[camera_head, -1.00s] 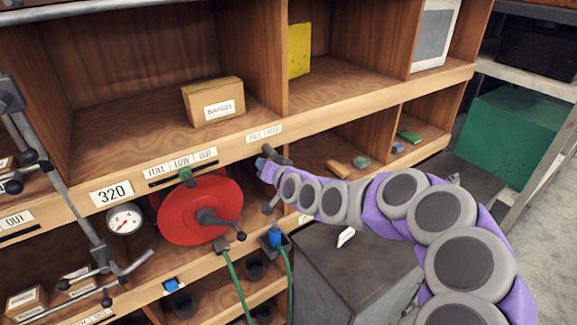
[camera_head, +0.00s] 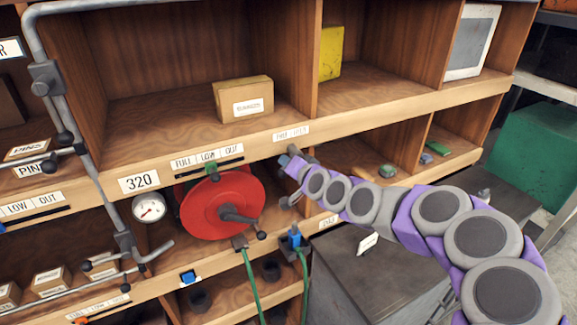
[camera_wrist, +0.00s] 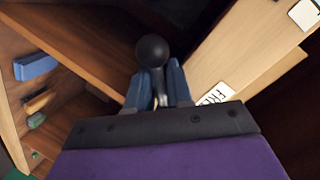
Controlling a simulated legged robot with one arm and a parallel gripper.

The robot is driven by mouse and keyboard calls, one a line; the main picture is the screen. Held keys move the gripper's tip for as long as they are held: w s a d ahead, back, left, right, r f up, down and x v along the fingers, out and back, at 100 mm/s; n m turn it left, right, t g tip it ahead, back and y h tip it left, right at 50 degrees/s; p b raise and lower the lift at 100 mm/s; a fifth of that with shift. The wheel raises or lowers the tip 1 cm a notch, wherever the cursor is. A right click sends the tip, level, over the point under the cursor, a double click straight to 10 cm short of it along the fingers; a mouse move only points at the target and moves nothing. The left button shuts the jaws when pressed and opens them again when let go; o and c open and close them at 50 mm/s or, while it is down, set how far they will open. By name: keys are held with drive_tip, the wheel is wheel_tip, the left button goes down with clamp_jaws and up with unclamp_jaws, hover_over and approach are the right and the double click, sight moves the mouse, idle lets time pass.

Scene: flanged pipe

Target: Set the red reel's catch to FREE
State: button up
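The red reel (camera_head: 222,205) stands in a lower compartment, with a dark crank on its face. A label (camera_head: 291,133), seemingly FREE and HELD, is on the shelf edge up and right of it. The catch's dark lever (camera_head: 299,153) is below this label. My gripper (camera_head: 288,163) is at the lever. In the wrist view, the lever's black ball knob (camera_wrist: 152,50) shows at the fingertips, and my two blue fingers (camera_wrist: 158,85) stand close on both sides of its stem. They look shut on it; contact is partly hidden. The label's FREE end (camera_wrist: 216,94) is right of the fingers.
A gauge (camera_head: 149,208) and a bent grey pipe (camera_head: 97,190) are left of the reel. Green hoses (camera_head: 251,280) hang below. A grey cabinet (camera_head: 365,275) stands under my arm. A cardboard box (camera_head: 243,98) sits on the shelf above.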

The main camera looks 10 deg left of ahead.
drive_tip(key=shift+o, duration=1.4)
drive_tip(key=shift+w, duration=0.1)
drive_tip(key=b+v, duration=0.1)
drive_tip(key=v, duration=1.6)
drive_tip(key=shift+d+r, duration=0.1)
